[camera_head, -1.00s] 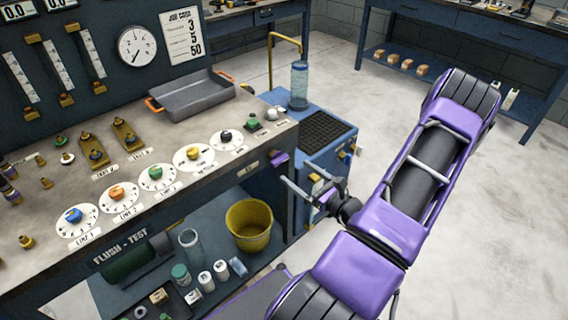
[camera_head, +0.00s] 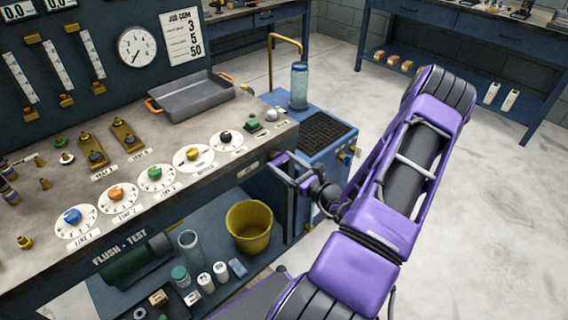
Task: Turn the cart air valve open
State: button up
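A small purple handle (camera_head: 279,159) sits at the right end of the bench's front face, beside a small label plate. I take it for the cart air valve, but its label is too small to read. My gripper (camera_head: 283,166) is at this handle, with its two grey fingers spread apart around or just in front of it. Contact cannot be made out. The blue cart (camera_head: 333,160) stands just behind and right of my gripper, with small brass fittings on its right side.
The bench (camera_head: 215,165) carries several dials and a grey tray (camera_head: 190,96). A yellow bucket (camera_head: 249,226) stands on the lower shelf, below and left of my gripper. A clear cylinder (camera_head: 299,87) rises from the cart. The floor (camera_head: 470,210) at right is open.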

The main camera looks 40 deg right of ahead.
jog(key=c, duration=0.6)
jog(key=m+p, duration=0.3)
jog(key=shift+r+m, duration=0.15)
jog(key=shift+m, duration=0.15)
jog(key=m+p, duration=0.3)
jog(key=m, duration=0.2)
jog(key=shift+m, duration=0.3)
jog(key=m+p, duration=0.1)
jog(key=m, duration=0.3)
jog(key=shift+p, duration=0.35)
jog(key=shift+f+m+p, duration=0.2)
jog(key=shift+m+p, duration=0.3)
jog(key=shift+m, duration=2)
